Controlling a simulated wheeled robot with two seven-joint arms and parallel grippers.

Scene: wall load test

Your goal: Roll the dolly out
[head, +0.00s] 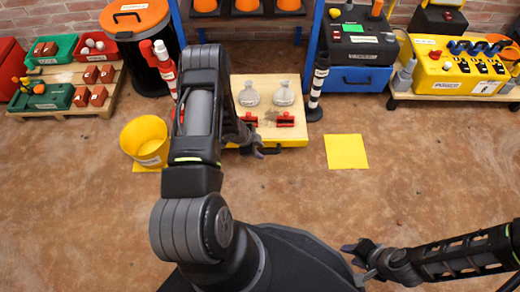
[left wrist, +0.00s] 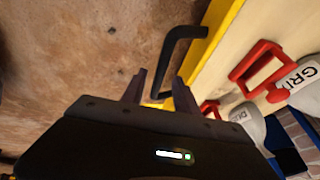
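The dolly (head: 268,83) is a low pale board with a yellow front edge, standing between blue posts. It also shows in the left wrist view (left wrist: 225,70). A black bar handle (left wrist: 176,52) sticks out from its yellow edge. My left gripper (head: 258,148) is at the dolly's front edge. In the left wrist view its fingers (left wrist: 158,90) are apart, with the handle's far part between or just beyond them; contact is not clear. My right gripper (head: 357,262) is open and empty above the floor at lower right, away from the dolly.
Grey labelled items (head: 249,96) and red pieces (head: 285,119) ride on the dolly. A yellow bucket (head: 146,140) stands left, a black-and-white post (head: 318,84) right. A yellow floor square (head: 346,151) lies to the right. Floor in front is clear.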

